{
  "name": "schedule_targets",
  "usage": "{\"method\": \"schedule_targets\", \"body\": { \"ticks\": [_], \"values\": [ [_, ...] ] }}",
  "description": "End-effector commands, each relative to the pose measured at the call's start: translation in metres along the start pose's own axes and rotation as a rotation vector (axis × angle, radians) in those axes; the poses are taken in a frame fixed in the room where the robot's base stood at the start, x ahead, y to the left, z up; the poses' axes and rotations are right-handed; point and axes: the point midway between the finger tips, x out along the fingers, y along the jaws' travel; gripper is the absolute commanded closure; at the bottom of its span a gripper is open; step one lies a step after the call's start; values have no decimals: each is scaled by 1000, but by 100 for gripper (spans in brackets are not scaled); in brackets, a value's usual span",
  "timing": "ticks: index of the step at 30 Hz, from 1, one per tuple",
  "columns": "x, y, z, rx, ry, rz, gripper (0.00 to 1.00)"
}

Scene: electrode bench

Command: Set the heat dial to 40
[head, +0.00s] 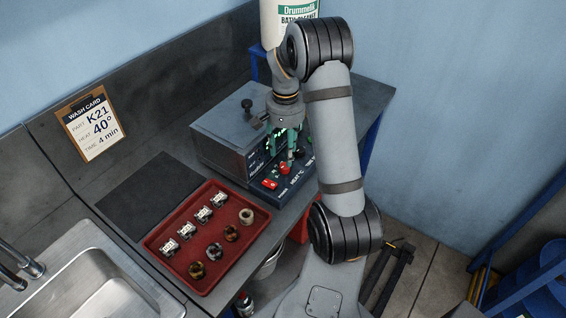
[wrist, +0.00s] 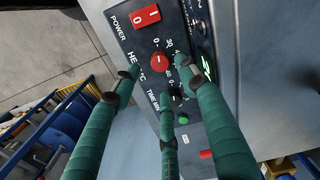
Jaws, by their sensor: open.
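The heat dial (wrist: 159,61) is a round red knob with a small white mark, on the dark control panel (wrist: 128,36) of the washer. Numbers including 0 and 30 are printed around it; I cannot tell surely which one the mark points to. The red dial also shows in the head view (head: 284,169). My gripper (wrist: 160,76) has three green fingers, open and spread around the dial, with no clear contact. In the head view my gripper (head: 290,150) is just above the panel. The wash card (head: 94,124) reads K21, heat 40°, time 4 min.
A red power switch (wrist: 145,17) is beside the dial. A dark time dial (wrist: 174,97) and a green button (wrist: 183,118) lie on its other side. A red tray (head: 208,236) with small parts stands in front of the washer (head: 228,135). A sink (head: 110,287) is at lower left.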

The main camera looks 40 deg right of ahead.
Motion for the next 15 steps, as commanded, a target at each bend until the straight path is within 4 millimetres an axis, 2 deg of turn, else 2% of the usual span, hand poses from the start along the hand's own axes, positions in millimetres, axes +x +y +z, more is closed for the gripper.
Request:
{"method": "schedule_targets", "body": {
  "ticks": [3, 7, 15],
  "values": [
    [21, 1, 1, 0, -5, 2, 57],
    [38, 1, 0, 0, -3, 2, 57],
    [52, 0, 0, 1, 0, 0, 57]
  ]
}}
